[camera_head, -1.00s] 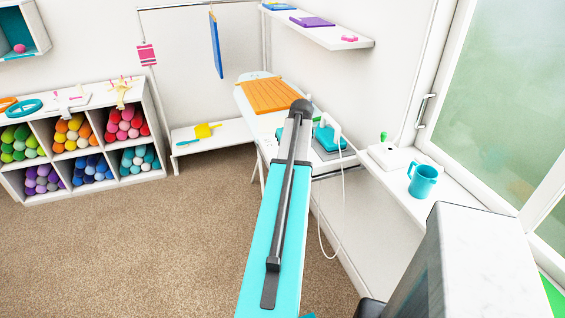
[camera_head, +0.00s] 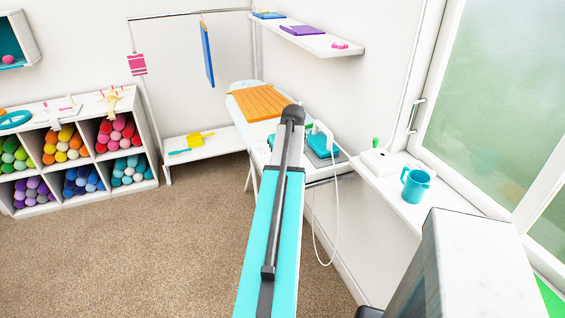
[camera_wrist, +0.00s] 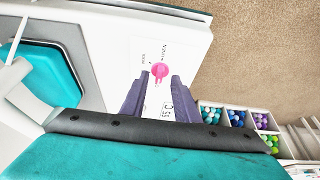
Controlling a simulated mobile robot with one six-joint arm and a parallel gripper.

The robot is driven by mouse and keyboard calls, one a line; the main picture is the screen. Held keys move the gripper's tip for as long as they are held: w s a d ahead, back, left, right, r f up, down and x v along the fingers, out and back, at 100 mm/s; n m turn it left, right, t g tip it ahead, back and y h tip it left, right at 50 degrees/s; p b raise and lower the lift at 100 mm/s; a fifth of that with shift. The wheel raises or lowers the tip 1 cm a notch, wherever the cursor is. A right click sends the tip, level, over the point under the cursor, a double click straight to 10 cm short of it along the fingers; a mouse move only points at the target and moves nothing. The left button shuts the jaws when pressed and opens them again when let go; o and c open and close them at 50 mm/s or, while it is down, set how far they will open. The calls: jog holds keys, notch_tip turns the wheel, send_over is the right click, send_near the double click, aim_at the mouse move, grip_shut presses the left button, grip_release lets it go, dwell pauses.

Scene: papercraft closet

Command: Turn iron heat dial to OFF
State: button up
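The teal iron (camera_head: 320,143) with a white handle and cord is on the white ironing board, right of my arm's end. In the wrist view, a teal panel with a dark rim (camera_wrist: 42,65) shows at left, apparently part of the iron or its rest. A small pink dial (camera_wrist: 160,70) is on a white labelled panel (camera_wrist: 150,50); its setting is too small to read. My gripper (camera_wrist: 157,88) is open, its two dark purple fingers apart. The dial appears just ahead of the fingertips and between them; contact cannot be told. The fingers are hidden in the head view.
An orange folded cloth (camera_head: 258,103) lies on the board's far part. A teal mug (camera_head: 416,186) stands on the windowsill at right. The iron's cord (camera_head: 316,235) hangs beside the board. A cubby shelf (camera_head: 150,135) with coloured rolls stands at left. The carpet (camera_head: 170,250) is clear.

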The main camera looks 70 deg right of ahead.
jog(key=b+v, duration=0.2)
jog(key=v, duration=1.1)
jog(key=shift+s, duration=0.3)
jog(key=shift+d+r, duration=0.1)
jog(key=shift+d, duration=0.05)
